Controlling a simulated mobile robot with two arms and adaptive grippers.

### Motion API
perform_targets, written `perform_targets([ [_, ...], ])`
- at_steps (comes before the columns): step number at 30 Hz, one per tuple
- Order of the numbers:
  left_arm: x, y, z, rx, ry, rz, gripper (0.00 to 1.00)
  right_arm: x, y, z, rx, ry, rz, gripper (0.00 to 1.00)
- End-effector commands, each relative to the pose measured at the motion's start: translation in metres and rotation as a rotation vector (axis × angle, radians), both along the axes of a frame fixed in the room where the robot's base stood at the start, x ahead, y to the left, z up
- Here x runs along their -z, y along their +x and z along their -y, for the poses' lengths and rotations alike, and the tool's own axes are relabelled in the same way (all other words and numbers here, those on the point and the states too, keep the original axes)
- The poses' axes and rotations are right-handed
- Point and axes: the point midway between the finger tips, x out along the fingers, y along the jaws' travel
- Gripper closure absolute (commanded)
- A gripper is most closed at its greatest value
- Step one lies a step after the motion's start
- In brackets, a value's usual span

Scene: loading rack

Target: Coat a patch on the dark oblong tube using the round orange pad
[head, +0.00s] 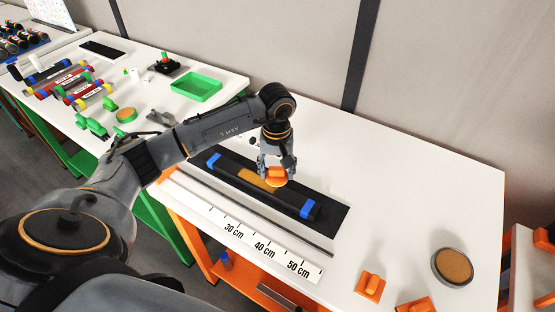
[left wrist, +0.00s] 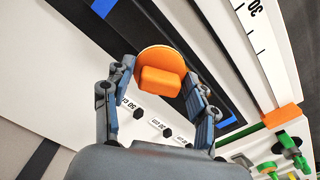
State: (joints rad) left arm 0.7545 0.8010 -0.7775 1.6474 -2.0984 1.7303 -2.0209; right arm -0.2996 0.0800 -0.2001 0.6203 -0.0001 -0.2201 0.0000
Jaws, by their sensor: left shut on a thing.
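The dark oblong tube (head: 292,201) lies on a black mat (head: 332,213) on the white table, with a blue band near each end. An orange-yellow patch (head: 252,178) shows on its middle part. My left gripper (head: 277,166) is shut on the round orange pad (head: 278,177), just over or on the tube at the patch's right end; contact cannot be told. In the left wrist view the pad (left wrist: 150,52) shows its disc and block handle, with the handle between the fingers. The pad hides part of the tube there. My right gripper is not in view.
A round tin (head: 453,267) with brown-orange content and orange blocks (head: 370,286) stand at the right front. A ruler strip (head: 265,246) runs along the front edge. A green tray (head: 197,87) and several coloured tubes lie at the left. The table's right middle is clear.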

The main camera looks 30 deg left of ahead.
Motion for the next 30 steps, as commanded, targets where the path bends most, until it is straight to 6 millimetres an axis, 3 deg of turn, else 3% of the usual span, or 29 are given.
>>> perform_targets([
  [9, -0.026, -0.002, 0.0, -0.011, 0.001, 0.0, 0.68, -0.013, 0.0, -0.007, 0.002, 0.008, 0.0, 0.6],
  [30, -0.026, -0.002, 0.0, -0.011, 0.0, 0.0, 0.68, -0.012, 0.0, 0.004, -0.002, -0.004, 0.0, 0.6],
])
